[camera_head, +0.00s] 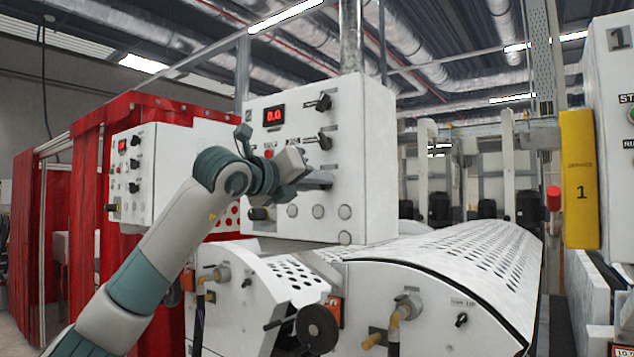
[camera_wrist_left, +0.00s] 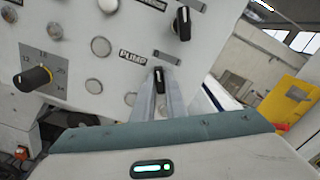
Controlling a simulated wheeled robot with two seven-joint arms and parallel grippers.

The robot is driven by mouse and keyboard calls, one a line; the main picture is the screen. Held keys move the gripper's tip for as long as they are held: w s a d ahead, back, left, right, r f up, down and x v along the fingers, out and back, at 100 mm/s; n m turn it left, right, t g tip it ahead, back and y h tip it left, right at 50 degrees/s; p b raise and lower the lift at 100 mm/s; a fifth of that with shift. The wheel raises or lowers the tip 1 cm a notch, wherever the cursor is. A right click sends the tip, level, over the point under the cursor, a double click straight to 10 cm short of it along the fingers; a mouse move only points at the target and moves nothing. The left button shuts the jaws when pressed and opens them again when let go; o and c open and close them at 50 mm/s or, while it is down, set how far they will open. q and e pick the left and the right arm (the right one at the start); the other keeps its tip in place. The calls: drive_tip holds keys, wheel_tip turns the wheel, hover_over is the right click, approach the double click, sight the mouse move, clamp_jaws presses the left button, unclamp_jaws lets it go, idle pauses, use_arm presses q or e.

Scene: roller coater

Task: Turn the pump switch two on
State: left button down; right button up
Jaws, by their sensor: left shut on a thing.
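The pump switch (camera_wrist_left: 158,75) is a small black rotary knob on the white control panel (camera_head: 352,150), beside a label reading PUMP. In the left wrist view it sits between the two grey fingertips of my left gripper (camera_wrist_left: 159,88), which are shut on it. In the head view my left gripper (camera_head: 322,181) reaches the panel's lower right front, and the knob is hidden there. The panel's red display (camera_head: 274,115) is lit. My right gripper is not in view.
Other black knobs (camera_head: 325,142) sit above on the same panel, and another knob (camera_wrist_left: 183,23) is close by in the wrist view. A perforated white cover (camera_head: 470,255) lies below. A second control box (camera_head: 140,175) stands left by red curtains (camera_head: 85,190).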

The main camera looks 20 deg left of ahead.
use_arm(q)
drive_tip(key=m+b, duration=0.5)
drive_tip(key=m, duration=0.6)
drive_tip(key=shift+m, duration=0.4)
idle(0.5)
drive_tip(key=c, duration=1.8)
unclamp_jaws()
